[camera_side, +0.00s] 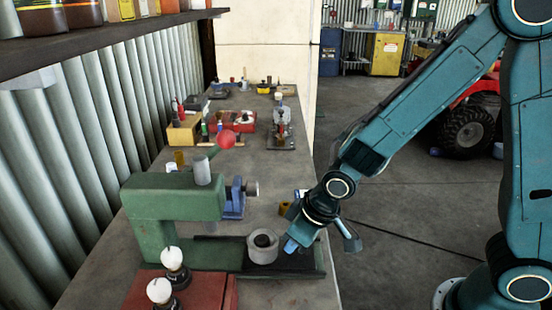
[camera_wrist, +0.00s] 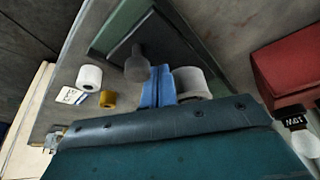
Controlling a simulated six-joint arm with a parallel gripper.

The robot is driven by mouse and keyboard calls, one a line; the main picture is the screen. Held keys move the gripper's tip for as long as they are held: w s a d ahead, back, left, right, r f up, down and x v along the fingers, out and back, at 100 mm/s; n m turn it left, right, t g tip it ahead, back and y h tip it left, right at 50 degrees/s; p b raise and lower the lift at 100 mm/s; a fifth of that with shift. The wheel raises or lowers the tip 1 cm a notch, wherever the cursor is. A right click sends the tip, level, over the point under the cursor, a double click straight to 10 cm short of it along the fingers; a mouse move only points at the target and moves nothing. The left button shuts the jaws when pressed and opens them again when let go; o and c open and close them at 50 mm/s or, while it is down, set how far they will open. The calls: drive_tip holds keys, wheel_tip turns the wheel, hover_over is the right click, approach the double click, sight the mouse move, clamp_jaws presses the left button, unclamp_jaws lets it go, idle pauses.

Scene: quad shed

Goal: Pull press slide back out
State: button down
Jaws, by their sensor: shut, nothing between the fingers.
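The green arbor press (camera_side: 170,205) stands on the bench with a red ball on its lever. Its dark slide (camera_side: 300,262) extends to the right of the press, out from under the head. A grey ring-shaped holder (camera_side: 262,247) sits on the slide and also shows in the wrist view (camera_wrist: 190,82). A grey knob or post (camera_wrist: 137,66) stands on the slide in the wrist view. My gripper (camera_side: 291,246) is shut, its blue fingers low over the slide, right of the ring. In the wrist view the fingers (camera_wrist: 158,86) appear between post and ring; contact is unclear.
A red box (camera_side: 180,292) with white-topped knobs stands in front of the press. A blue vise (camera_side: 235,198) is behind the slide. A white roll (camera_wrist: 89,77) and a yellow cylinder (camera_wrist: 108,99) lie near the slide. The bench edge is close on the right.

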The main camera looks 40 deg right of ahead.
drive_tip(key=shift+s+d, duration=0.55)
drive_tip(key=shift+w+a, duration=0.45)
drive_tip(key=shift+w, duration=0.05)
drive_tip(key=shift+r, duration=0.15)
drive_tip(key=shift+r, duration=0.15)
wheel_tip(320, 180, up, 7)
drive_tip(key=shift+r, duration=0.2)
idle(1.1)
